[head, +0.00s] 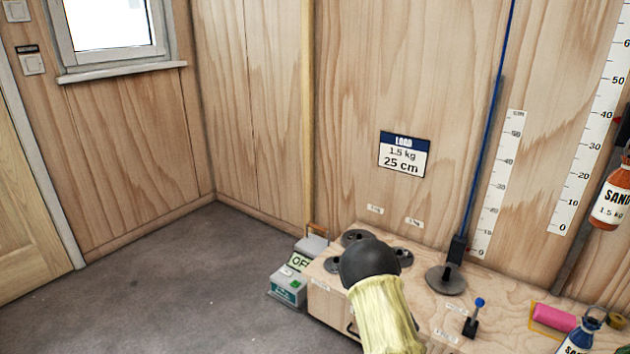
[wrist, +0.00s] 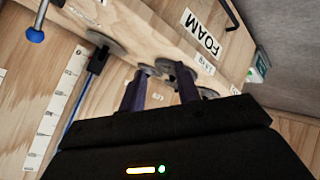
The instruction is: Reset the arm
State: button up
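My gripper (wrist: 161,72) shows in the wrist view with its two dark fingers apart and nothing visible between them. The fingers point towards the wooden bench top, where grey disc weights (wrist: 175,70) lie beyond the fingertips. Whether the fingertips touch anything is hard to tell. In the head view my arm, with a dark rounded end and a yellow sleeve, stands over the wooden bench (head: 440,310) and hides part of it. The gripper's fingers cannot be made out in the head view.
A blue rope (head: 486,130) runs down to a dark block on a grey disc (head: 446,280). A blue-knobbed lever (head: 474,318), a pink roll (head: 553,317) and sand bottles (head: 611,198) are at right. A grey-green box (head: 288,288) stands left of the bench. Floor at left is clear.

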jog(key=s+a+r+m+g+y+p, duration=0.25)
jog(key=s+a+r+p, duration=0.2)
jog(key=s+r, duration=1)
jog(key=s+a+r+m+g+y+p, duration=0.25)
jog(key=s+a+r+g, duration=0.2)
jog(key=s+r, duration=1)
notch_tip(320, 180, up, 37)
jog(key=h+p, duration=0.1)
jog(key=p, duration=3.6)
jog(key=shift+w+r+n, duration=0.15)
jog(key=shift+w+n, duration=0.25)
jog(key=shift+a, duration=0.1)
